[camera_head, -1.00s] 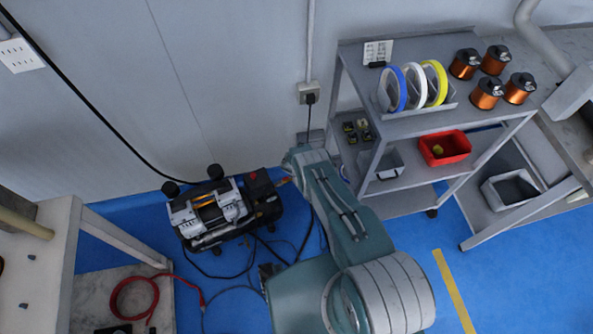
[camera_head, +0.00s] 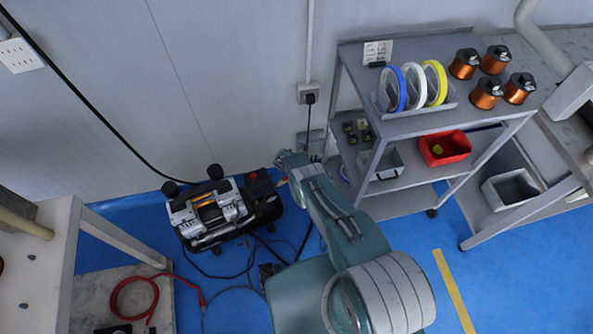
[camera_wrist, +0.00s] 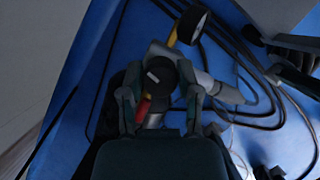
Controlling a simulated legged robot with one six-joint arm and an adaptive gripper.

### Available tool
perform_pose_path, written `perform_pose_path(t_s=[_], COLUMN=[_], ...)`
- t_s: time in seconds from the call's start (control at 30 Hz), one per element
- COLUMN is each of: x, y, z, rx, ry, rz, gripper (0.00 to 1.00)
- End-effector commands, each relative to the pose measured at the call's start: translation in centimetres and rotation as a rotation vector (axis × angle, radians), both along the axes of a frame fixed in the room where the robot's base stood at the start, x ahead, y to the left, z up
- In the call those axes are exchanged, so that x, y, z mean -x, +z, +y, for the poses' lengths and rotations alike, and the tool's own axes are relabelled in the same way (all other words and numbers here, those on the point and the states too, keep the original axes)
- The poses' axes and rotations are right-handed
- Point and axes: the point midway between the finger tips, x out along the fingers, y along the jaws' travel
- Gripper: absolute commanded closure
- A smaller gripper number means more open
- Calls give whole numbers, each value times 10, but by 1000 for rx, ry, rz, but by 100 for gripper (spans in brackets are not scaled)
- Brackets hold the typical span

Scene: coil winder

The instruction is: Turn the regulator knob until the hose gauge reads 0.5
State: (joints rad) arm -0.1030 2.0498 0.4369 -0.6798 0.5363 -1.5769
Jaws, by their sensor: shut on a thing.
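In the wrist view a dark round regulator knob (camera_wrist: 159,74) with a pale mark on top sits between the fingers of my gripper (camera_wrist: 160,97). My gripper is shut on the knob. A small gauge (camera_wrist: 193,24) with a dark rim and pale face stands just above the knob, tilted; its reading is too small to tell. A grey fitting (camera_wrist: 222,92) extends right of the knob, and a red part (camera_wrist: 142,109) shows below it. In the head view my gripper (camera_head: 283,160) is at the right end of the air compressor (camera_head: 212,212); the knob is hidden there.
A grey shelf cart (camera_head: 405,122) with tape rolls and copper coils stands right of my arm. A wall socket (camera_head: 309,93) is behind. Dark hoses (camera_wrist: 262,100) loop over the blue floor near the knob. A red hose (camera_head: 133,283) lies at the lower left.

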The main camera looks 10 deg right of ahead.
Motion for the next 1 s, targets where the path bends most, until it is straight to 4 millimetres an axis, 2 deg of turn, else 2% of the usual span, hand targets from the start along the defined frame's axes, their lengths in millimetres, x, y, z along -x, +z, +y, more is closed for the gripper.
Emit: perform_pose_path(t_s=[0.17, 0.2, 0.27, 0.3, 0.77, 1.0], x=[0, 0, 0, 0, 0, 1], y=[-1, -1, -1, -1, 2, 14], z=[2, 2, 2, 2, 1, 5], rx=[-4, -4, -4, -3, 0, 4], ry=[3, 3, 4, 2, 1, 2], rz=[-2, -2, -2, -2, -1, -2], gripper=[100, 52, 25, 22, 22, 22])
